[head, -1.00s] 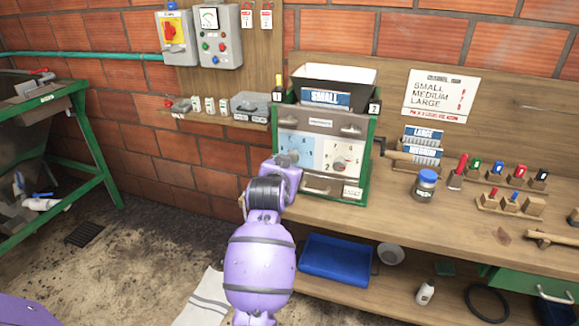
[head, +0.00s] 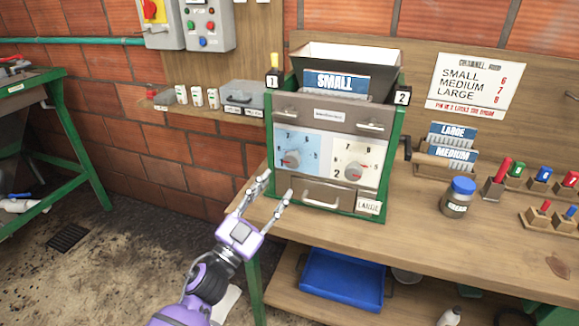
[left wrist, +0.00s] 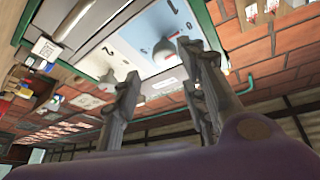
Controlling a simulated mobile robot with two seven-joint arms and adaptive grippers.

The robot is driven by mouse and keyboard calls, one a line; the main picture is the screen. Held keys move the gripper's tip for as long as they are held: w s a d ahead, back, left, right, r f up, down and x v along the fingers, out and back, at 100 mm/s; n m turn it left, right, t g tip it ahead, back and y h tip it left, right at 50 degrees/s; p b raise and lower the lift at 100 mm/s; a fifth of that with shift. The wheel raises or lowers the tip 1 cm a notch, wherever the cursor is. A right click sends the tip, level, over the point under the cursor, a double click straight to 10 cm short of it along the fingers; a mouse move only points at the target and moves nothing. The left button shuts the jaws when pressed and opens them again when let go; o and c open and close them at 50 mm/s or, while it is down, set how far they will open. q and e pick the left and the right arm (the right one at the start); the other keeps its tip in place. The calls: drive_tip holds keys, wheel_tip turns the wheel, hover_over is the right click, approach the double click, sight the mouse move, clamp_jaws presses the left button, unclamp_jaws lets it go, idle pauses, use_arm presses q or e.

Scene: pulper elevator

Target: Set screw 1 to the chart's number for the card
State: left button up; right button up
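The machine (head: 326,112) has a SMALL card (head: 336,82) on its hopper front. Below the tag marked 1 is a blue dial plate with the left knob, screw 1 (head: 291,158); its red mark points left, toward the low numbers. The right knob (head: 354,171) sits on a cream plate. The wall chart (head: 474,85) reads SMALL 6, MEDIUM 7, LARGE 8. My left gripper (head: 278,184) is open and empty, below and left of screw 1, apart from it. In the left wrist view, a knob (left wrist: 165,48) shows between the open fingers (left wrist: 159,60). My right gripper is out of view.
LARGE and MEDIUM cards (head: 455,155) stand in a rack right of the machine. A blue-lidded jar (head: 458,197) stands on the bench. A small LARGE label (head: 369,206) is at the machine's lower right. A blue bin (head: 342,278) is on the shelf below.

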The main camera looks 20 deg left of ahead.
sight(292, 165)
use_arm(q)
drive_tip(key=p+x, duration=0.1)
drive_tip(key=x, duration=0.5)
drive_tip(key=shift+w+r, duration=0.1)
drive_tip(key=shift+r, duration=0.05)
drive_tip(key=shift+w+d+r, duration=0.15)
drive_tip(key=shift+w, duration=0.4)
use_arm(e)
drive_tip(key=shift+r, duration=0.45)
